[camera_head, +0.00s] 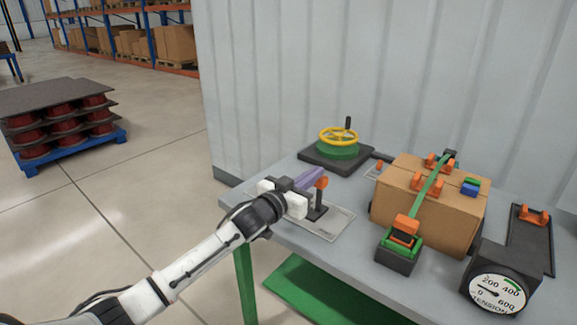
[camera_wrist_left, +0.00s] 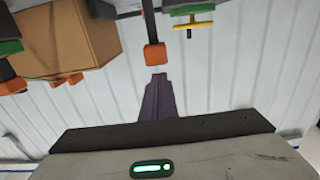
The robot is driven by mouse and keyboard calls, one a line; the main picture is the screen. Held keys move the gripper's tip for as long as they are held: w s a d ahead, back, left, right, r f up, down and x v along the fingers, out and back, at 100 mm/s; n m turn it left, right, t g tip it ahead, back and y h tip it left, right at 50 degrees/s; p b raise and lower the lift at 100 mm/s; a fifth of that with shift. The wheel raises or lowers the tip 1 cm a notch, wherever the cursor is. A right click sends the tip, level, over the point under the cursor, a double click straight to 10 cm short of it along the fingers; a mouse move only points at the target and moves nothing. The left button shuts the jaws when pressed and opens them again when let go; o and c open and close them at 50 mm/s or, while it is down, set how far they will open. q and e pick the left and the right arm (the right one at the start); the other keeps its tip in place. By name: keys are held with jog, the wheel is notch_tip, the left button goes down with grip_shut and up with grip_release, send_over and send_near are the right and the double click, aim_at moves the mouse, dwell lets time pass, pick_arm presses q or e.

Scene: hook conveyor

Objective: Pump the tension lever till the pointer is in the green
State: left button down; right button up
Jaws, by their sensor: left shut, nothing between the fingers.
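The tension lever is a dark upright post (camera_head: 317,205) with an orange knob (camera_head: 321,182) on top, on a light plate at the table's left front. My left gripper (camera_head: 316,175) has purple fingers, shut and empty, right beside the knob. In the left wrist view the fingertips (camera_wrist_left: 159,78) end just short of the orange knob (camera_wrist_left: 156,54) on its dark bar; I cannot tell whether they touch. The tension gauge (camera_head: 497,292) has a white dial at the right front. My right gripper is not in view.
A carton (camera_head: 442,202) with a green strap and orange corner pieces stands mid-table. A green buckle block (camera_head: 400,250) is at its front. A yellow handwheel (camera_head: 339,136) sits behind the lever. A corrugated wall (camera_head: 290,70) closes the back.

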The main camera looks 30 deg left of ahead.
aim_at(318, 186)
pick_arm(q)
jog(key=s+r, duration=0.4)
jog(key=s, duration=0.4)
jog(key=shift+a+r, duration=0.25)
jog(key=shift+a, duration=0.1)
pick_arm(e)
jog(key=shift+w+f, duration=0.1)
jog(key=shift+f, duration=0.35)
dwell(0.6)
pick_arm(q)
jog(key=s+f+b, duration=0.5)
jog(key=s+f, duration=0.3)
jog(key=shift+a+f, duration=0.2)
jog(key=shift+f, duration=0.1)
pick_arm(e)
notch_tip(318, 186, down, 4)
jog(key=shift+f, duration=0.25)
pick_arm(q)
jog(key=w, duration=0.4)
jog(key=w+d, duration=0.1)
jog(key=w, duration=0.4)
jog(key=w+p, duration=0.1)
jog(key=w, duration=0.4)
jog(key=shift+d, duration=0.15)
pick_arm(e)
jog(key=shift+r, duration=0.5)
